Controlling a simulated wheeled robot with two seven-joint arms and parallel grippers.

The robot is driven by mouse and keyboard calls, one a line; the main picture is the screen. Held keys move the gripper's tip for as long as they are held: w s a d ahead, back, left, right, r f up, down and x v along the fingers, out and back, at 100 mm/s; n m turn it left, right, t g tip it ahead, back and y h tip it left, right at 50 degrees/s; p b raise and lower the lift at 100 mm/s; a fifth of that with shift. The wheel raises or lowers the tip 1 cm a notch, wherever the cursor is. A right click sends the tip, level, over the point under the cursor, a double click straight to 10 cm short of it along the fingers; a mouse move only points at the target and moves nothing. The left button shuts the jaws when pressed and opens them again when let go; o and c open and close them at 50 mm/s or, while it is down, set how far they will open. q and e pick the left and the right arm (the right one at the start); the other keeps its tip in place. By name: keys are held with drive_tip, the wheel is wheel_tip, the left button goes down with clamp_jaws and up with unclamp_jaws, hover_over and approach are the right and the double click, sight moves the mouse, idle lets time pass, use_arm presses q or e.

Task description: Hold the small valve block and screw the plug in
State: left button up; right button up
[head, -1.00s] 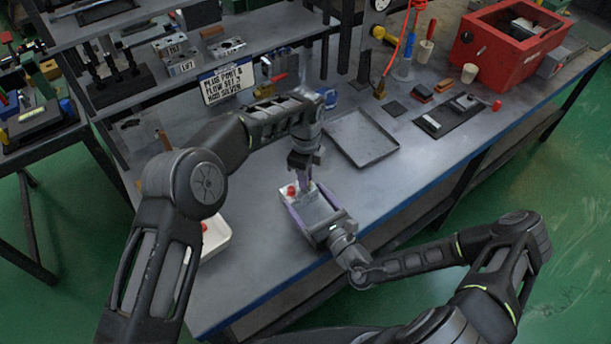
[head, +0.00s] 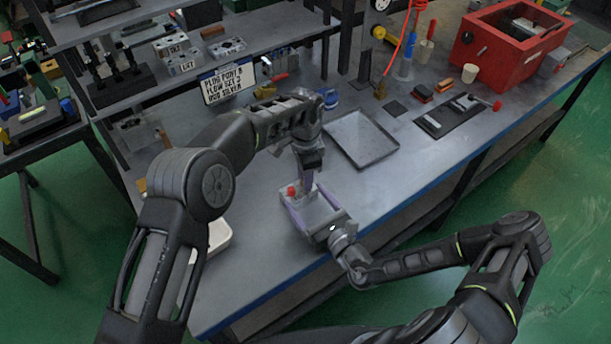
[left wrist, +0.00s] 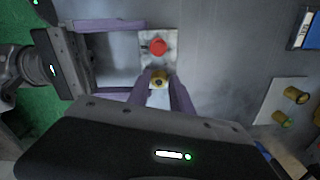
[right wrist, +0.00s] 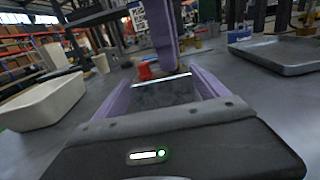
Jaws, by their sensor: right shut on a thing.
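The small valve block (head: 312,208) is a pale grey block with a red knob (left wrist: 158,46) on top. My right gripper (right wrist: 163,88) is shut on it, its purple fingers along two opposite sides, near the bench's front edge. A brass plug (left wrist: 159,82) with a dark centre is at the block's top face, beside the red knob. My left gripper (left wrist: 162,76) points down from above, one purple finger on each side of the plug, apparently open. How deep the plug sits is hidden. In the right wrist view a left finger (right wrist: 165,35) stands behind the block.
A white bin (right wrist: 40,108) stands left of the block, partly behind my left arm in the head view. A grey tray (head: 361,139) lies behind and right. A plate (left wrist: 279,101) holds brass fittings. A sign (head: 229,83) and a red box (head: 505,45) stand farther back.

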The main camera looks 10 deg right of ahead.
use_arm(q)
drive_tip(key=n, duration=0.4)
drive_tip(key=shift+s+a+f+n, duration=0.1)
drive_tip(key=shift+f+n, duration=0.1)
drive_tip(key=shift+n, duration=0.1)
drive_tip(key=shift+d+r, duration=0.2)
drive_tip(key=shift+w+d+r, duration=0.15)
drive_tip(key=shift+w, duration=0.05)
clamp_jaws()
drive_tip(key=shift+w, duration=0.1)
